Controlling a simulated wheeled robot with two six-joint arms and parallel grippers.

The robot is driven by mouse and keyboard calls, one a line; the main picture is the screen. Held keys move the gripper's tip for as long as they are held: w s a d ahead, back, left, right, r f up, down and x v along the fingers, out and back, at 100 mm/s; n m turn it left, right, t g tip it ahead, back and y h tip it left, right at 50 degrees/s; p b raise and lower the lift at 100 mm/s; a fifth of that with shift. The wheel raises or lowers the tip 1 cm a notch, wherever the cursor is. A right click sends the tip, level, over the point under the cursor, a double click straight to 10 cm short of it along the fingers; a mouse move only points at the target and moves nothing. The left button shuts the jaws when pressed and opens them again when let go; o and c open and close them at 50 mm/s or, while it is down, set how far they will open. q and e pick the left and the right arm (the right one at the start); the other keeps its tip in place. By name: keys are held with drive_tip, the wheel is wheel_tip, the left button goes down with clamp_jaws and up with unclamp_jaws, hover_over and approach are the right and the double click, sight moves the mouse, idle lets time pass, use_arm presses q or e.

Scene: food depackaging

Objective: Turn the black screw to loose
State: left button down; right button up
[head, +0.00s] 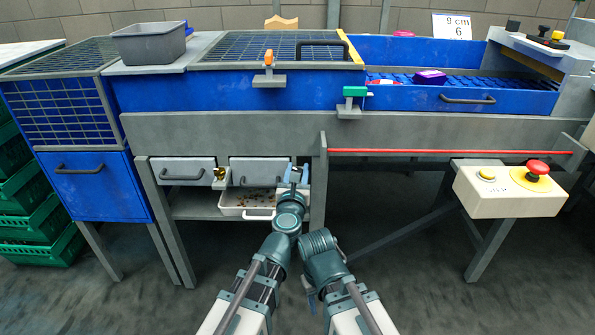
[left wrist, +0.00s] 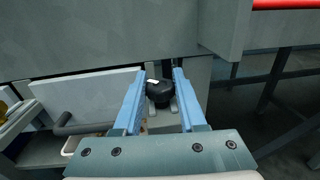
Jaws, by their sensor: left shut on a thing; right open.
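The black screw (left wrist: 158,91) is a dark, faceted knob with a small white mark, in front of the grey machine frame in the left wrist view. My left gripper (left wrist: 163,78) has its two blue fingers on either side of the screw and is shut on it. In the head view my left gripper (head: 297,174) is at the frame beside the right-hand drawer, and it hides the screw there. My right gripper (head: 311,298) hangs low near my right arm, mostly hidden by it, open and away from the machine.
Two grey drawers (head: 183,170) with dark handles are left of my left gripper. A white tray (head: 232,212) sits below them. A red bar (head: 450,152) runs along the frame at right. A control box with a red button (head: 537,167) stands far right.

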use_arm(q)
drive_tip(key=shift+c, duration=2.4)
unclamp_jaws()
drive_tip(key=shift+s, duration=0.15)
